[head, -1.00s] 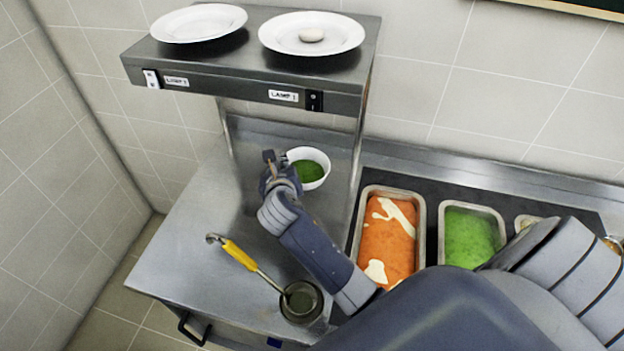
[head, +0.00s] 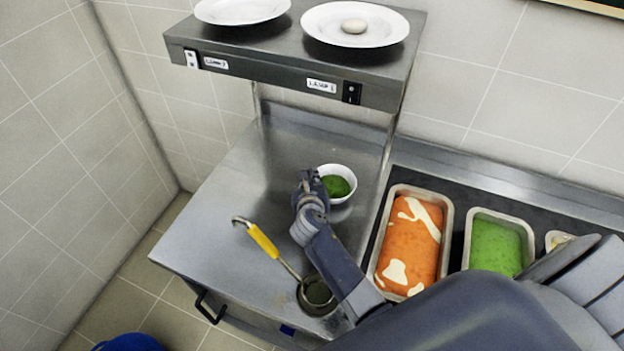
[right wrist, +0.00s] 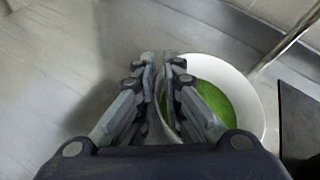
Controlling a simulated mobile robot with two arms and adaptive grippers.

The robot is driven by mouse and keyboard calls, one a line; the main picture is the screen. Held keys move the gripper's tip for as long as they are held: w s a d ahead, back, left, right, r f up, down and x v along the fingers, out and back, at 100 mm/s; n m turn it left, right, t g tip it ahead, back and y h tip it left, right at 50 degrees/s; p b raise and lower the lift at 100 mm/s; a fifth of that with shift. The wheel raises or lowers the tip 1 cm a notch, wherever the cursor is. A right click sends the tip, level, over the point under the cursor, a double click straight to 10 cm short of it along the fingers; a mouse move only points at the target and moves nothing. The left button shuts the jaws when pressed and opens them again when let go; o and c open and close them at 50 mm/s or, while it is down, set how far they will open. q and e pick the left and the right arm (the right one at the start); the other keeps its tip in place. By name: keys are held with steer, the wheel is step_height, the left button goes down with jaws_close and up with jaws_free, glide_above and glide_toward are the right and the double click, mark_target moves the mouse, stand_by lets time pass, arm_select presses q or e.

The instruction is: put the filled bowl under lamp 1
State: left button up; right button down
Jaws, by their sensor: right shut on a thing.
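The white bowl (head: 352,181) holds green soup (head: 336,187) and is upright. It is below the right part of the lamp shelf (head: 285,78), lower in the picture. I cannot tell whether it touches the counter. My right gripper (head: 313,182) is shut on the bowl's left rim; the right wrist view also shows the fingers (right wrist: 160,65) at the bowl wall (right wrist: 258,100). The shelf carries a left label (head: 216,64) and a right label (head: 321,86), both beside switches; their numbers are hard to read. My left gripper is not in view.
Plates (head: 355,30) stand on the shelf. A ladle with a yellow handle (head: 263,241) leans in a small pot (head: 318,294). Pans of orange (head: 411,240) and green food (head: 497,247) lie right. The shelf's right post (head: 385,150) is near the bowl. The counter's left side is clear.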

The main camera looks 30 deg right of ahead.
steer(key=c, duration=2.2)
jaws_free()
steer(key=o, duration=0.5)
steer(key=v, duration=1.2)
steer(key=shift+r, duration=0.1)
steer(key=shift+s, duration=0.1)
